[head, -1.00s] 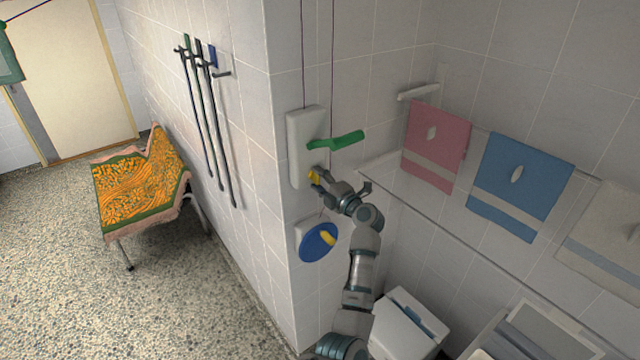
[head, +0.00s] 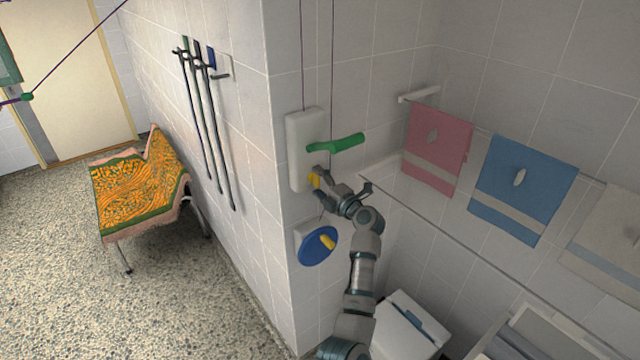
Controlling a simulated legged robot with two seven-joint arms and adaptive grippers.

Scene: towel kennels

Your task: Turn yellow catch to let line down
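The yellow catch (head: 314,181) sits on the lower part of a white wall box (head: 305,150) near the wall corner. My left gripper (head: 343,183) is beside the catch, its fingers spread apart. One finger is close to or touching the catch; I cannot tell which. A green handle (head: 337,143) sticks out of the box above. Purple line (head: 332,60) runs up the wall from the box. More of the line (head: 75,55) slants down at upper left to a green piece (head: 27,97). My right gripper is not in view.
A blue wheel (head: 316,250) with a yellow knob is below the box. Pink (head: 437,150) and blue (head: 520,185) towels hang at right. Rods hang on the left wall, and an orange-patterned bench (head: 138,195) stands on open floor. A white bin (head: 408,335) is at lower right.

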